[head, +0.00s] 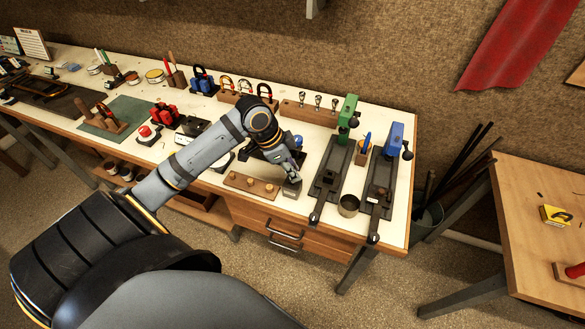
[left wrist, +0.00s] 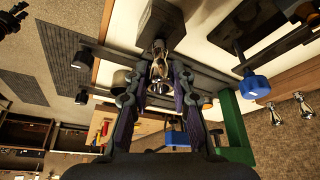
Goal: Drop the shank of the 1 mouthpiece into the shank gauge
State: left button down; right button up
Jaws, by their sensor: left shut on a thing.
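My left gripper (head: 292,174) is over the right front part of the bench, just above a small grey block (head: 292,189) that looks like the shank gauge. In the left wrist view the left gripper (left wrist: 158,80) is shut on a shiny silver mouthpiece (left wrist: 160,68) between its fingers. The mouthpiece's far end points at the dark block (left wrist: 160,24), very close to it. I cannot tell whether the shank touches or enters the block. In the head view the fingers hide the mouthpiece. My right gripper is not in view.
A wooden rack (head: 309,114) with several mouthpieces stands behind. A wooden strip with round pegs (head: 252,186) lies left of the block. A green-headed fixture (head: 347,112), a blue-headed fixture (head: 393,140) and a metal cup (head: 348,205) stand to the right.

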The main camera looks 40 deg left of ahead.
pick_arm(q)
jog(key=c, duration=1.1)
grip_release()
jog(key=shift+o, duration=0.2)
notch_tip(320, 180, up, 10)
